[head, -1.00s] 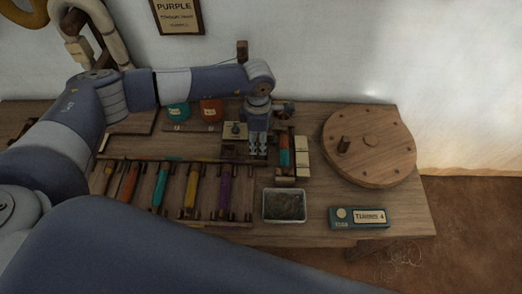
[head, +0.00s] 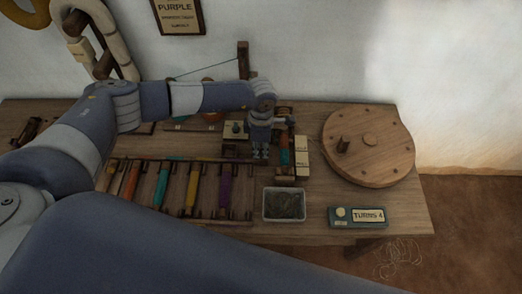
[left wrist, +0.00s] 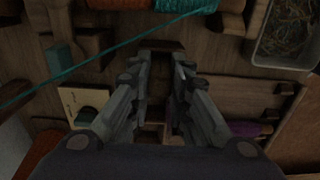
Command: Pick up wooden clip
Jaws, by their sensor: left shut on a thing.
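My left gripper (head: 260,156) points down over the table, just left of the winder with the teal-wound bobbin (head: 284,157). In the left wrist view, the gripper (left wrist: 161,62) is shut on a small brown wooden piece (left wrist: 162,45), which appears to be the wooden clip. The fingers hide most of it, and it cannot be made out in the head view. A teal thread (left wrist: 95,68) crosses that view beside the fingertips, towards the teal winding (left wrist: 186,4). I cannot tell whether the thread touches the clip. My right gripper is not in view.
A rack of coloured bobbins (head: 193,187) lies left of the gripper. A tray of thread scraps (head: 284,218), a teal counter box (head: 357,217) and a large wooden wheel (head: 368,146) stand to the right. A wooden post (head: 243,60) rises behind. Some table in front is clear.

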